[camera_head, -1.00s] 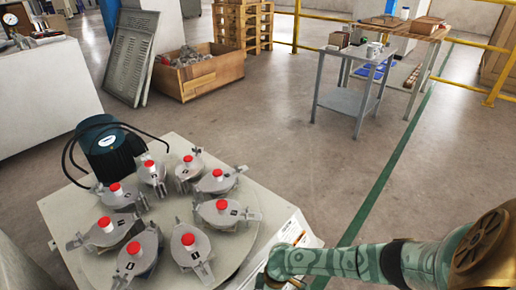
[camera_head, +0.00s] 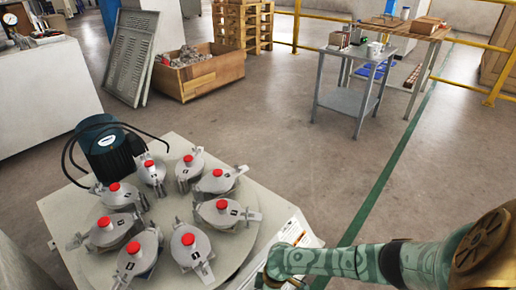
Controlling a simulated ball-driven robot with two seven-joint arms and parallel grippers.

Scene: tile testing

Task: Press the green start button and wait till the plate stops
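The machine (camera_head: 62,212) stands at the lower left, a pale cabinet with a round plate (camera_head: 226,262) on top. Several grey lidded pots with red knobs, such as one pot (camera_head: 190,246), sit in a ring on the plate. A dark green motor (camera_head: 107,150) stands at the machine's back left corner. My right arm comes in from the lower right and reaches to the machine's right front side. Its gripper end is cut off or hidden at the bottom edge. The green start button is not visible. My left gripper is not in view.
A grey metal side table (camera_head: 349,100) and a wooden workbench (camera_head: 410,27) stand at the back right. A wooden crate (camera_head: 205,78) of parts and a leaning grey grate (camera_head: 131,58) stand behind the machine. Yellow railings (camera_head: 466,84) edge the area. The floor (camera_head: 290,160) between is clear.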

